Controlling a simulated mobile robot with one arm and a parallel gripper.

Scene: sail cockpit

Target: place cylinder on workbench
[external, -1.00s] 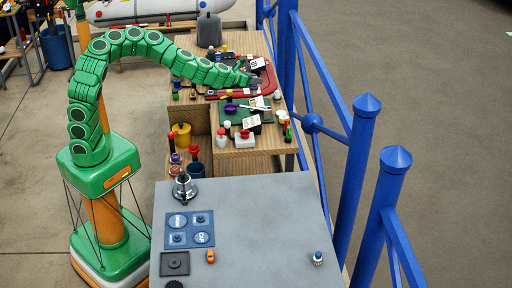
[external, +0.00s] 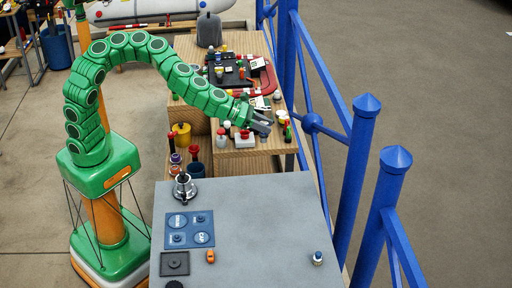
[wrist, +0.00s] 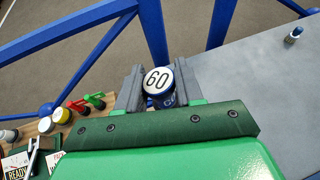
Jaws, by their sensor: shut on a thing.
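My gripper (external: 262,122) hangs over the front right part of the wooden shelf unit in the external view. In the wrist view its two grey fingers are shut on a blue cylinder (wrist: 158,82) with a white top marked 60. The cylinder's lower part is hidden by my gripper, and in the external view I cannot make the cylinder out. The grey-topped workbench (external: 270,225) stands in front of the shelf unit. It also fills the right side of the wrist view (wrist: 265,85). The gripper and cylinder are apart from it.
Blue railing (external: 360,190) runs along the right. Small items crowd the wooden unit (external: 262,160).

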